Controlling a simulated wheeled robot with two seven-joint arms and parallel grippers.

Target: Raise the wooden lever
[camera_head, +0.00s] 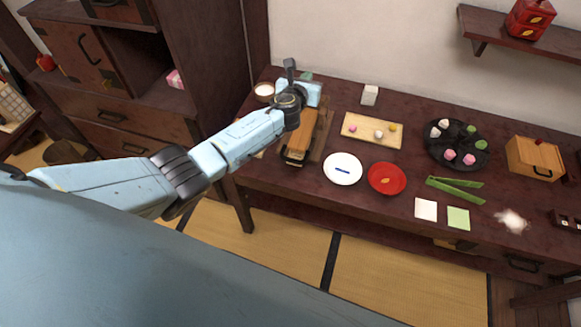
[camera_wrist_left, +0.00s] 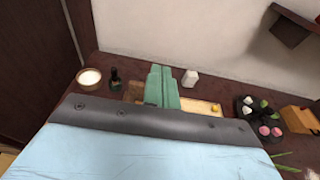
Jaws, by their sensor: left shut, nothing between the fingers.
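The wooden lever (camera_head: 301,133) looks like a long orange-brown piece lying low along a darker wooden base (camera_head: 322,130) on the table, with a dark handle at its near end. My left forearm and wrist cover its far part. My left gripper (camera_head: 306,76) is beyond the lever's near end, towards the wall. In the left wrist view its green fingers (camera_wrist_left: 161,86) are shut together with nothing between them. A bit of wood (camera_wrist_left: 133,91) shows beside the fingers there; I cannot tell whether they touch it. My right gripper is not in view.
A white plate (camera_head: 343,169), a red plate (camera_head: 387,179) and a wooden board (camera_head: 371,130) with small sweets stand right of the lever. A dark cabinet (camera_head: 200,60) rises at the left; the wall is behind.

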